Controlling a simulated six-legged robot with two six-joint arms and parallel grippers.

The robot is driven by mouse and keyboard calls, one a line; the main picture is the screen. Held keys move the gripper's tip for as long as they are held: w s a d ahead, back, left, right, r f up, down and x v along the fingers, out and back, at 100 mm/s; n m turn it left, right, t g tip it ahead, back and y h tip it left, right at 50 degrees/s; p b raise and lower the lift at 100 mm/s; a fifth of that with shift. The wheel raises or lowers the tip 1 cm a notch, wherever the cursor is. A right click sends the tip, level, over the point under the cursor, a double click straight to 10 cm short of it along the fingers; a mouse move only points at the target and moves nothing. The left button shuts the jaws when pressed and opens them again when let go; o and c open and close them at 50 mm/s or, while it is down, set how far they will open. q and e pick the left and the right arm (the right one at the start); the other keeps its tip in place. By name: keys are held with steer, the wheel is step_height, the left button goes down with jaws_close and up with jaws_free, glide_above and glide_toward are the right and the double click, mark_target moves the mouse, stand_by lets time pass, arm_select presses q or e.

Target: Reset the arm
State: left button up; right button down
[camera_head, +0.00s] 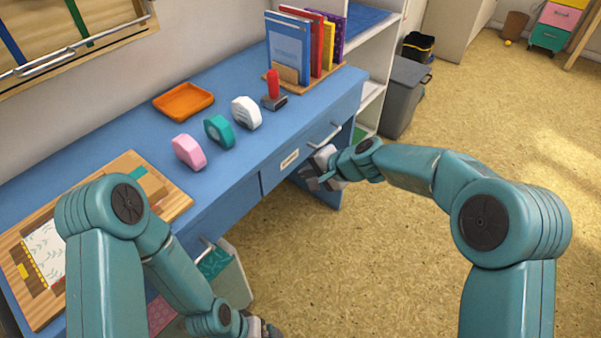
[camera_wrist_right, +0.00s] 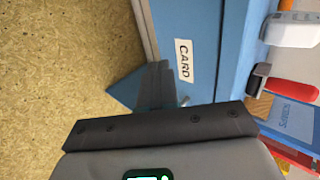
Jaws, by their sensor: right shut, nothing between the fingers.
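My right gripper (camera_head: 322,172) is in front of the blue desk's drawer, close to its metal handle (camera_head: 325,137). It is shut and empty; I cannot tell whether it touches the desk. My left arm bends down at the lower left of the head view. Its gripper (camera_head: 262,329) is only partly visible at the bottom edge, and its fingers cannot be made out.
On the blue desk (camera_head: 120,140) stand pink (camera_head: 189,151), teal (camera_head: 219,130) and white (camera_head: 246,113) rounded items, a red-handled stamp (camera_head: 273,88), an orange tray (camera_head: 183,101) and books (camera_head: 290,50). A grey bin (camera_head: 403,95) stands beyond the shelf. The floor at right is open.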

steer(key=v, duration=0.7)
steer(key=s+d+f+g+h, duration=0.1)
steer(key=s+d+f, duration=0.25)
steer(key=f, duration=0.25)
steer(key=s+d+f+n+g+h, duration=0.1)
steer(key=s+d+f, duration=0.1)
steer(key=s+f, duration=0.35)
steer(key=s+d+f+h, duration=0.1)
steer(key=s+d+f, duration=0.1)
steer(key=f, duration=0.6)
steer(key=s+d+f+n+g, duration=0.15)
steer(key=s+f, duration=0.25)
steer(key=s, duration=0.6)
steer(key=s+d+f+n+g, duration=0.15)
steer(key=s+f, duration=0.25)
steer(key=s, duration=0.7)
step_height(320, 180, up, 15)
steer(key=w+p, duration=0.1)
steer(key=p, duration=1.5)
steer(key=shift+w+a+n+h, duration=0.15)
steer(key=shift+a+n+h, duration=0.15)
steer(key=shift+n+h, duration=0.1)
